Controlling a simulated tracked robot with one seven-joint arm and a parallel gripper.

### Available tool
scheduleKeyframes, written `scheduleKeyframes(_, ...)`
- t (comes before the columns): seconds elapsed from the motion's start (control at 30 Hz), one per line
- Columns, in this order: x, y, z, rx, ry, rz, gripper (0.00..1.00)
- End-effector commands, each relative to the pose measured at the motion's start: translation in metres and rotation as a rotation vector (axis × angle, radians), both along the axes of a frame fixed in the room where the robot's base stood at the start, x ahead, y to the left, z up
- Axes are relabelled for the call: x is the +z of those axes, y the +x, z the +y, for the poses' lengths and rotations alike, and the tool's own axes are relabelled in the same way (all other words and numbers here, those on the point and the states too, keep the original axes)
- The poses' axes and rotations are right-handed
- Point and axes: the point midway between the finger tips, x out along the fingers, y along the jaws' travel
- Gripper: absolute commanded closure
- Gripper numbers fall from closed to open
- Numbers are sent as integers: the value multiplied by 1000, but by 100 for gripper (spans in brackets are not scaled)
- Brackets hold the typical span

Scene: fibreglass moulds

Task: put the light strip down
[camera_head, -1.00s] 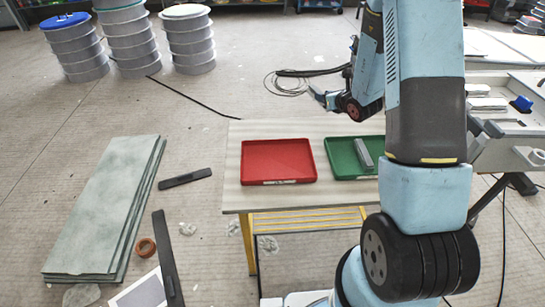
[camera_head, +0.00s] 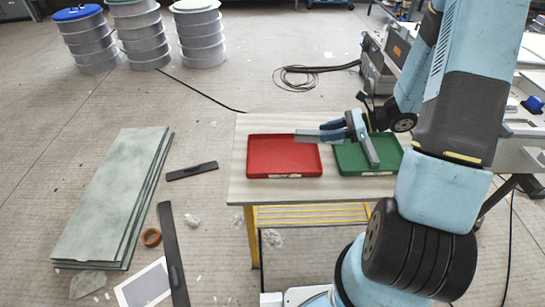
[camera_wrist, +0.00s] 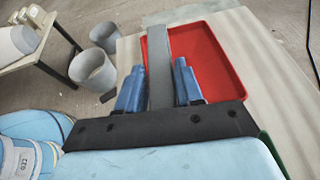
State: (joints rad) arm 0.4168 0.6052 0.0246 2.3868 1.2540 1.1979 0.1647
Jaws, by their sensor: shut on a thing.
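My gripper (camera_head: 338,130) is shut on the light strip, a flat grey bar (camera_head: 308,136) that juts left from between the blue fingers. The strip is above the right part of the red tray (camera_head: 253,160), held clear of its floor as far as I can tell. In the wrist view, the strip (camera_wrist: 159,65) stands between the two fingers (camera_wrist: 158,88), and its far end reaches over one side of the red tray (camera_wrist: 215,55). The green tray (camera_head: 345,165) is at right, partly hidden behind my gripper.
Both trays stand on a pale table (camera_head: 240,185); bare tabletop shows around the red tray. Grey-green sheets (camera_head: 110,195) and dark bars (camera_head: 192,171) lie on the floor at left. Stacked grey drums (camera_head: 198,40) stand behind. A cable (camera_head: 300,78) lies beyond the table.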

Motion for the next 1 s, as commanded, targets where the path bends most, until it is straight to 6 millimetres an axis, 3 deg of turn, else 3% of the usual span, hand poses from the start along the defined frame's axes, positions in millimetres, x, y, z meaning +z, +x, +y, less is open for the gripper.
scheduleKeyframes(0.13, 2, -19, -2, 79, 8, -3, 97)
scheduleKeyframes(0.27, 0, -21, 2, 107, 10, -5, 97)
scheduleKeyframes(0.73, -40, 34, 69, 110, 10, -4, 97)
scheduleKeyframes(1.0, -78, 54, 93, 108, 10, -2, 97)
